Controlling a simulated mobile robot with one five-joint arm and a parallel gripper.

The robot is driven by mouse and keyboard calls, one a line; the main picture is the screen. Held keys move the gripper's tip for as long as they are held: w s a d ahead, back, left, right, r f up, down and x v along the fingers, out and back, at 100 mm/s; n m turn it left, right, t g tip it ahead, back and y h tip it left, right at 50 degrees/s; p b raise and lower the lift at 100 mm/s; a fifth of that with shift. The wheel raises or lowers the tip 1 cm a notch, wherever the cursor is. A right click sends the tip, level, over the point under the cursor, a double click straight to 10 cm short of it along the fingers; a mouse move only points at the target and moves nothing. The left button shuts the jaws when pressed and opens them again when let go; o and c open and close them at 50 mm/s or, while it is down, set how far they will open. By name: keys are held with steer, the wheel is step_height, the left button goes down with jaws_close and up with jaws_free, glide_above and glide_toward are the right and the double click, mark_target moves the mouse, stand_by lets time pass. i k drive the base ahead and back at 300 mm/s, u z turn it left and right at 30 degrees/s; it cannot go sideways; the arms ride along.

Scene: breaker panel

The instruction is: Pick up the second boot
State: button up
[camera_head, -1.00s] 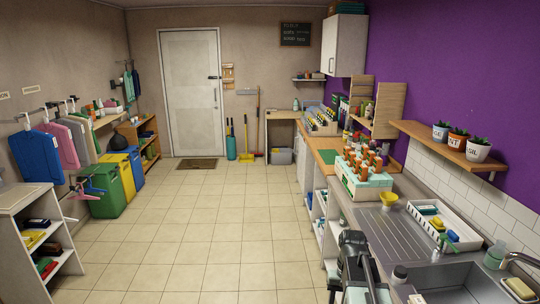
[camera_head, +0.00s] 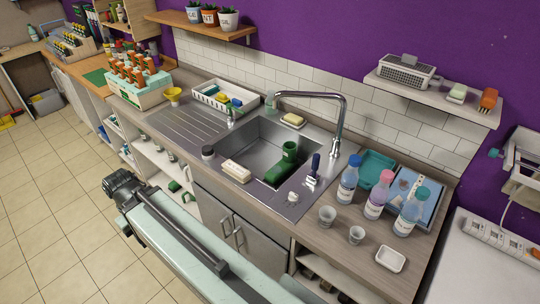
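A green boot (camera_head: 284,164) lies in the steel sink basin (camera_head: 255,145), its open shaft at the upper right and its foot towards the lower left. Small green items (camera_head: 175,186) show on the open shelf under the counter; I cannot tell what they are. I can make out only one boot clearly. The black end of my arm, where my gripper (camera_head: 122,188) is, hangs over the floor in front of the counter, well left of the sink and apart from the boot. Its fingers cannot be made out.
A curved tap (camera_head: 340,118) arches over the basin. A soap bar (camera_head: 236,171), a dark-handled brush (camera_head: 313,167) and a small jar (camera_head: 208,152) stand on the sink's rim. Several bottles (camera_head: 347,185) and cups (camera_head: 327,215) stand at the right.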

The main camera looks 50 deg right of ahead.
mark_target(278, 173)
steer(key=z, duration=0.3)
steer(key=k, duration=0.45)
steer(key=z, duration=1.2)
